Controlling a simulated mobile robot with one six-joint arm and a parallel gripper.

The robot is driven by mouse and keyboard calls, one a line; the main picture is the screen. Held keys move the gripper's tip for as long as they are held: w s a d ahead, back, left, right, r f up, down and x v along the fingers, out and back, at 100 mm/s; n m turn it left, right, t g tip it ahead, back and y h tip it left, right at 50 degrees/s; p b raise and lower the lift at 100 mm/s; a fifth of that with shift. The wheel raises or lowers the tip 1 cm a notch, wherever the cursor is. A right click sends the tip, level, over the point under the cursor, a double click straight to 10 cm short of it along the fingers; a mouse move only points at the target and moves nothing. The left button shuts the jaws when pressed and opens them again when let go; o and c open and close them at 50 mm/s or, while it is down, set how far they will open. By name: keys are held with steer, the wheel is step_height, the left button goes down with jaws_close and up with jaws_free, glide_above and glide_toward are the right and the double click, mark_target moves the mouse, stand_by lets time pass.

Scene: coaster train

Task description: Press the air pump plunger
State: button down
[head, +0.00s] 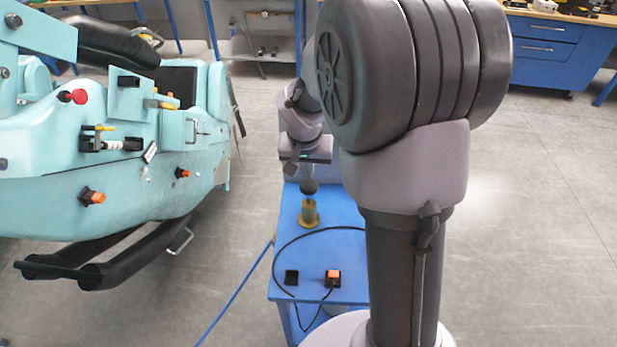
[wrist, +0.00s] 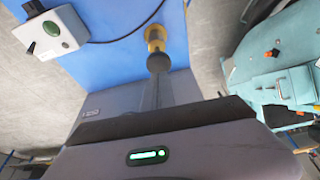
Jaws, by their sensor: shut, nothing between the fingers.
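The air pump (head: 309,212) stands upright on the blue cart, with a yellow base, a short cylinder and a round dark plunger knob (head: 309,187) on top. In the wrist view the knob (wrist: 158,62) and the yellow pump base (wrist: 154,36) lie straight ahead of my fingertips. My gripper (head: 308,174) is shut and empty, pointing down just above the knob. Its narrow fingers show in the wrist view (wrist: 158,82). I cannot tell whether the fingertips touch the knob.
The blue cart top (head: 345,265) also holds a box with an orange button (head: 333,278), a small black square (head: 291,277) and a dark hose. A teal coaster car (head: 110,185) stands on the left. A grey box with a green button (wrist: 52,29) shows in the wrist view.

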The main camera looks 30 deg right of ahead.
steer(key=shift+v, duration=1.95)
